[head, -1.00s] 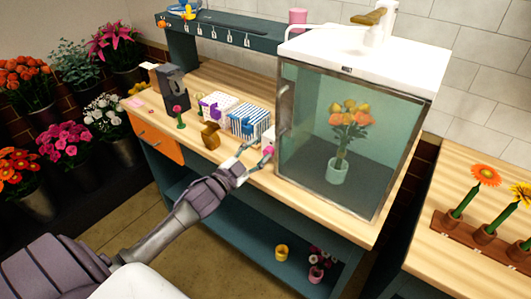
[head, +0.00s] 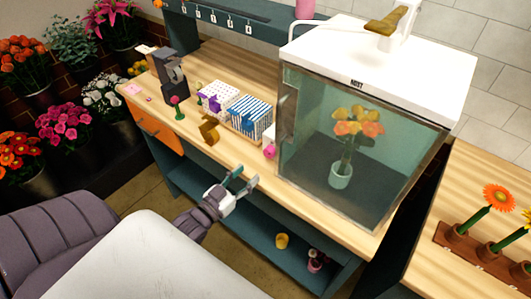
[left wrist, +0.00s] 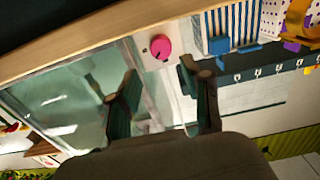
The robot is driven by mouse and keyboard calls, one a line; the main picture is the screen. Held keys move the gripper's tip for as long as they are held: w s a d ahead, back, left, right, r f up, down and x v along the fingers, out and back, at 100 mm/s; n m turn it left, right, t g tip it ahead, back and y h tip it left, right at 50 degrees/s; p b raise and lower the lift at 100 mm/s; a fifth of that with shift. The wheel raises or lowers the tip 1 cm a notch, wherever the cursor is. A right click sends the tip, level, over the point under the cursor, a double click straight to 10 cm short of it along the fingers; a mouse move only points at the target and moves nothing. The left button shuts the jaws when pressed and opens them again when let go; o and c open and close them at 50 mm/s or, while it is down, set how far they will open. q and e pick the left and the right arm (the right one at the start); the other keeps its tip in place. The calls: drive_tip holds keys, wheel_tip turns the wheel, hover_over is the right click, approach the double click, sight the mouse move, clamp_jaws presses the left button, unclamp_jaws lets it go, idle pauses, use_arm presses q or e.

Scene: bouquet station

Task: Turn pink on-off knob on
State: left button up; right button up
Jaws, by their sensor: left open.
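The pink round knob (head: 270,152) sits on a small white panel at the left front corner of the glass cabinet (head: 343,208). In the left wrist view the knob (left wrist: 160,47) shows clear, beyond the gap between my fingers, with a small dark mark near its centre. I cannot tell which setting it is at. My left gripper (head: 243,183) is open and empty, in front of the bench edge, below the knob and apart from it. Its two fingers also show spread in the left wrist view (left wrist: 158,80). My right gripper is not in view.
The cabinet holds a vase with orange and yellow flowers (head: 357,130). A side table (head: 425,278) stands at right. Open space lies before the bench.

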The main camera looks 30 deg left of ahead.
sight(267, 155)
use_arm(q)
drive_tip(key=w, duration=0.4)
drive_tip(key=shift+w+r+p, duration=0.15)
drive_tip(key=shift+w+p, duration=0.1)
drive_tip(key=shift+p, duration=0.1)
drive_tip(key=w, duration=0.3)
drive_tip(key=shift+w+d+p, duration=0.25)
drive_tip(key=shift+w+p, duration=0.1)
drive_tip(key=shift+w, duration=0.05)
drive_tip(key=shift+w+f, duration=0.2)
drive_tip(key=shift+w, duration=0.45)
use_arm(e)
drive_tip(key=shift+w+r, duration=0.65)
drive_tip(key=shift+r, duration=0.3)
use_arm(q)
drive_tip(key=shift+c, duration=0.7)
drive_tip(key=c, duration=0.7)
drive_tip(key=shift+c, duration=0.2)
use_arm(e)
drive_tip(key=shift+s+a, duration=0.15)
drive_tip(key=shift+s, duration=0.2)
